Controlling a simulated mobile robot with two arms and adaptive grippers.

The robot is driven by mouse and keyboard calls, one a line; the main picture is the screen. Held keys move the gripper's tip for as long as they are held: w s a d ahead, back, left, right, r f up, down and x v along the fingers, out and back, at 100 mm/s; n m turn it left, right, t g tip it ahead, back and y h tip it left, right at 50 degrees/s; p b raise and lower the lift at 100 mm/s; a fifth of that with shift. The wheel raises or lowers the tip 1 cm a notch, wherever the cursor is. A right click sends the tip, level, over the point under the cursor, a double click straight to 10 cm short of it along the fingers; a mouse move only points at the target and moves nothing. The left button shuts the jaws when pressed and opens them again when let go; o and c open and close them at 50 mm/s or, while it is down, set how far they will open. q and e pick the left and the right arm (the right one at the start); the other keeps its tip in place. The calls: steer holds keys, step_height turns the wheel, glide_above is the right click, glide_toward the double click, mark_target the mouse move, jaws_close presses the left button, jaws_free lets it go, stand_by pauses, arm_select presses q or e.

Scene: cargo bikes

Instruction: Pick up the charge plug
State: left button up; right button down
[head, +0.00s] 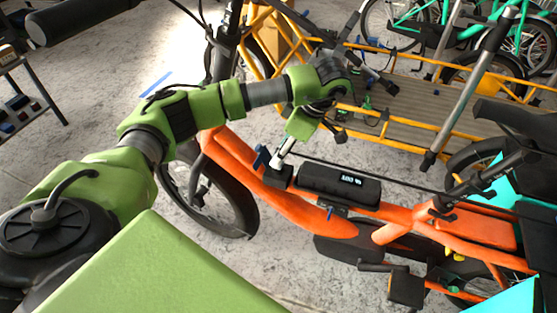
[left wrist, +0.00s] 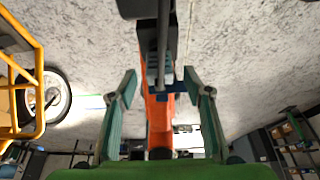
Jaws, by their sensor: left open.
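My left gripper (head: 275,158) reaches down over the front end of the black battery (head: 340,185) on the orange bike frame (head: 300,208). In the left wrist view its two teal fingers (left wrist: 160,76) are open and spread apart. A dark, ribbed piece (left wrist: 152,68) with a thin grey rod in front shows between them, with a small blue piece (left wrist: 162,97) just below. The ribbed piece may be the charge plug; I cannot tell for certain. In the head view a black block (head: 278,177) sits at the battery's end, below the gripper. No grip on anything shows. My right gripper is out of view.
A thin dark cable runs above the battery toward the right. A yellow cargo bike (head: 420,100) with a flat bed stands behind. The orange bike's front wheel (head: 208,195) is below my arm. A dark shelf (head: 30,100) is at far left; grey floor there is open.

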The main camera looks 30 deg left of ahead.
arm_select(q)
steer(key=x, duration=0.3)
steer(key=shift+a+f, duration=0.1)
steer(key=shift+f, duration=0.05)
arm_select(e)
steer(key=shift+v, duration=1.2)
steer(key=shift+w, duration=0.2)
arm_select(q)
steer(key=c, duration=1.2)
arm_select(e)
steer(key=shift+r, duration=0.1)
